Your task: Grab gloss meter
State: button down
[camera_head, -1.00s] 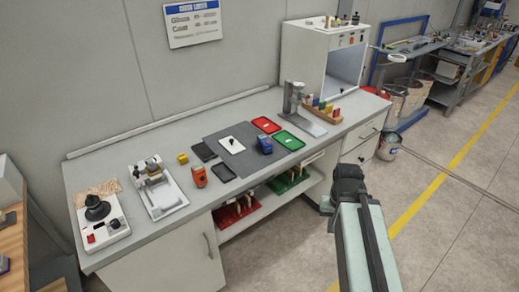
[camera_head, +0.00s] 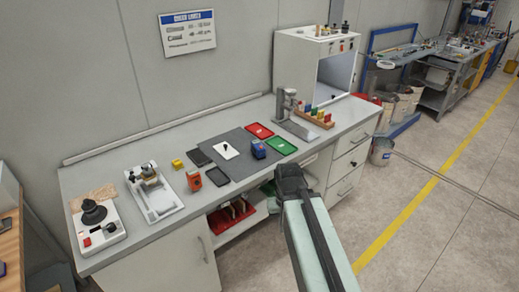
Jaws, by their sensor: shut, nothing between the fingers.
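A small blue box-shaped device (camera_head: 259,149), which looks like the gloss meter, sits upright on the dark grey mat (camera_head: 224,168) near the mat's right edge. An orange-red handheld device (camera_head: 193,180) stands on the bench to the left of the mat; I cannot rule out that it is the meter. My gripper (camera_head: 288,176) is at the bench's front edge, below and to the right of the blue device and apart from it. It is shut and empty; its fingertips are small and dark here.
A red tray (camera_head: 259,131) and a green tray (camera_head: 281,146) lie by the mat's right side. A white cabinet (camera_head: 293,65) stands at the bench's right end. The floor to the right is open.

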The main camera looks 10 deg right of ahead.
aim_at(261, 154)
jog(key=i, duration=1)
jog(key=u, duration=2.9)
jog(key=k, duration=1.2)
jog(key=z, duration=0.35)
jog(key=i, duration=1)
jog(key=u, duration=0.05)
